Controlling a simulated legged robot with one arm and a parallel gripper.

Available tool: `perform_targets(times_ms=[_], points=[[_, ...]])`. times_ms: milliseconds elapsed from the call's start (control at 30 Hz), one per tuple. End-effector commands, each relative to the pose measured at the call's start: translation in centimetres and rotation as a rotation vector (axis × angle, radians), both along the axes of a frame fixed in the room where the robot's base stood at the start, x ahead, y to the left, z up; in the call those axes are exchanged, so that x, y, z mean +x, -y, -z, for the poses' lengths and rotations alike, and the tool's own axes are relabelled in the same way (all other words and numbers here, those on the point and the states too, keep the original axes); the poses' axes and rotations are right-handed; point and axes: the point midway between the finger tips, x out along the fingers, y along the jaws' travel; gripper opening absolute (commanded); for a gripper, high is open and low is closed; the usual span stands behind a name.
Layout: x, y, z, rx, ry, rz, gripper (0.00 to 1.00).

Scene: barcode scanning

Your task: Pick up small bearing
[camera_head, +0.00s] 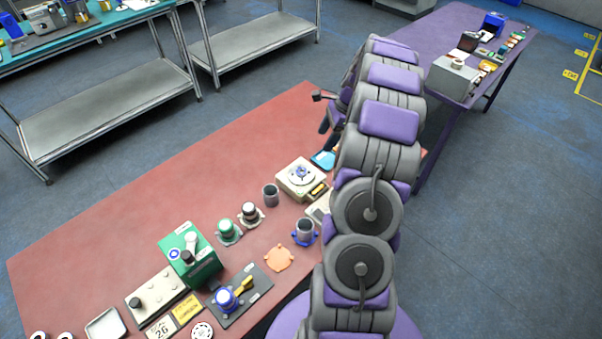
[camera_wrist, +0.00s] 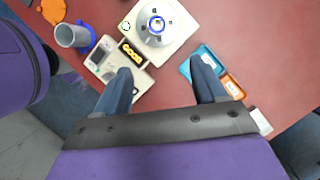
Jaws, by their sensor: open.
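A small ring-shaped part with a blue rim (camera_wrist: 156,24), which may be the small bearing, sits at the centre of a round grey plate on a cream square device (camera_wrist: 178,38). The device also shows in the head view (camera_head: 289,186), left of my arm. My gripper (camera_wrist: 160,64) is open and empty in the wrist view. Its two dark blue fingers are spread wide, with the device beyond their tips, at the top of the picture. In the head view my arm hides most of the gripper. I cannot tell the height between fingertips and device.
A blue tray (camera_wrist: 207,54) and an orange tray (camera_wrist: 232,87) lie by the right finger. A keypad device (camera_wrist: 100,62) and a grey cup in a blue holder (camera_wrist: 68,36) stand left. The red table (camera_head: 150,215) has clear space at its back.

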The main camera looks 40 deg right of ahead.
Motion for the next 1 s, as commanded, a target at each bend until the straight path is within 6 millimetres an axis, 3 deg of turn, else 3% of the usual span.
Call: perform_targets(times_ms=[400,733,1000], points=[[1.5,-2.9,7.7,-0.001,-0.001,-0.001,0.71],[2.2,-3.9,9.8,-0.004,0.003,-0.001,0.71],[2.8,-5.8,13.1,0.000,-0.001,-0.004,0.71]])
